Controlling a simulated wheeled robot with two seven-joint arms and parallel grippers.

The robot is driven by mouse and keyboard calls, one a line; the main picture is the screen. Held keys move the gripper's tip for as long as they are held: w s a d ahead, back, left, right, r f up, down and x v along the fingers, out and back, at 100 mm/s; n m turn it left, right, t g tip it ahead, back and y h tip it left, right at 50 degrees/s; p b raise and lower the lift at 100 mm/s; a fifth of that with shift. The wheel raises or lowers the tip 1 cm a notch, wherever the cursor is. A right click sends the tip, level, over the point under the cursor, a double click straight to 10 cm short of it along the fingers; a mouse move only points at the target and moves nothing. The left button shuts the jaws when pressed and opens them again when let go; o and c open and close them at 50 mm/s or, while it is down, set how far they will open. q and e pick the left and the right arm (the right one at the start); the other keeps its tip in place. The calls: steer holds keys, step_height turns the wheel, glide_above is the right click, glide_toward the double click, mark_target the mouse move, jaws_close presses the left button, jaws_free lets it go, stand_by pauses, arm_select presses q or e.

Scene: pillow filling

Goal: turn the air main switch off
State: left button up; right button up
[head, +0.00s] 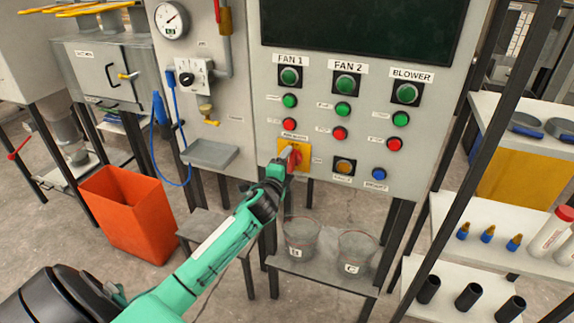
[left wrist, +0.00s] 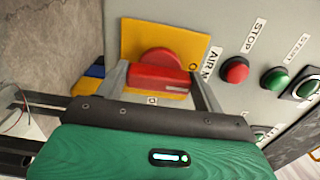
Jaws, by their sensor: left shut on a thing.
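The air main switch (left wrist: 160,76) is a red rotary knob on a yellow plate (left wrist: 205,45), with a partly hidden label beside it. In the head view the switch (head: 295,157) sits low on the grey control panel, on its yellow plate (head: 305,146). My left gripper (left wrist: 162,83) is shut on the red handle of the switch, one finger on each side of it. It also shows at the panel in the head view (head: 287,158), where the arm hides part of the plate. My right gripper is in neither view.
The panel (head: 270,110) has several green, red, yellow and blue buttons around the switch. Below it, two clear buckets (head: 302,238) stand on a low shelf. An orange bin (head: 125,215) is at left. A dark rack post (head: 483,130) rises at right.

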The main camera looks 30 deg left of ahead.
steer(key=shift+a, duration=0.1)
arm_select(q)
steer(key=o, duration=1)
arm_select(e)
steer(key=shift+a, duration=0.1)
arm_select(q)
steer(key=shift+s, duration=0.1)
steer(key=b+v, duration=0.2)
steer(key=v, duration=1.1)
steer(key=shift+s+f, duration=0.1)
steer(key=shift+s, duration=0.25)
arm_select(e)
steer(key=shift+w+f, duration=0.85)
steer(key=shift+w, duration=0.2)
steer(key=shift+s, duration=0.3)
